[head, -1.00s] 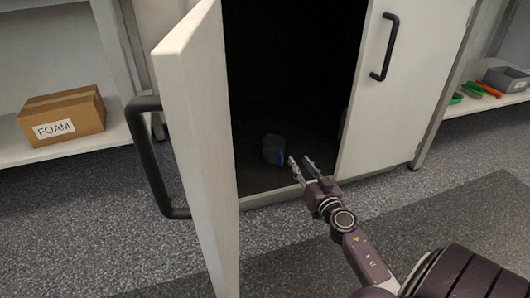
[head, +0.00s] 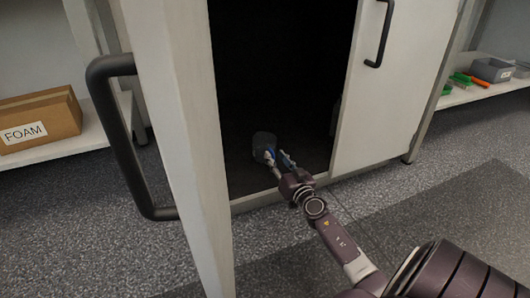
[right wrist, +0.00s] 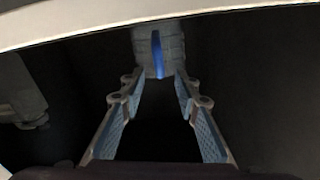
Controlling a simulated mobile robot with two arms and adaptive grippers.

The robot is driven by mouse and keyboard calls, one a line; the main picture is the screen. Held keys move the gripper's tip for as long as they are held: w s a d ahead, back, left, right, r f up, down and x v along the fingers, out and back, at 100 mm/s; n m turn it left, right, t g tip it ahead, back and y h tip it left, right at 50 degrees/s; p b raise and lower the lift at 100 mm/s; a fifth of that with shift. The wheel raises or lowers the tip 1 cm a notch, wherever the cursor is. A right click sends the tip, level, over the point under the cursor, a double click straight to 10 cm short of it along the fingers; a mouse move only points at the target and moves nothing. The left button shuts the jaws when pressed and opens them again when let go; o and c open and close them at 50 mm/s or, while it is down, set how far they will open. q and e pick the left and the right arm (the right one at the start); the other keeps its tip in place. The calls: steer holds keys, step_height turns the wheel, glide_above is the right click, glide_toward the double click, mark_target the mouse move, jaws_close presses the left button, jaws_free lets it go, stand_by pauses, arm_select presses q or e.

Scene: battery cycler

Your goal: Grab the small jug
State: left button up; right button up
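The small jug (head: 263,141) is a dark grey vessel standing on the floor of the dark cabinet, behind the open left door. In the right wrist view the jug (right wrist: 170,47) has a blue upright strip and sits just beyond my fingertips, between their lines. My right gripper (head: 279,158) reaches into the cabinet opening at the jug's near side and partly covers it. In the right wrist view its fingers (right wrist: 160,88) are spread apart with nothing between them. Whether a fingertip touches the jug is unclear. My left gripper is not in view.
The open left cabinet door (head: 185,130) with its black handle (head: 122,140) stands left of my arm. The right door (head: 385,90) is closed. Another dim object (right wrist: 22,95) is inside the cabinet at the left of the wrist view. A FOAM box (head: 45,118) sits on the left shelf.

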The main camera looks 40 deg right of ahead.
steer(key=shift+x, duration=1.15)
steer(key=shift+c, duration=0.5)
jaws_close()
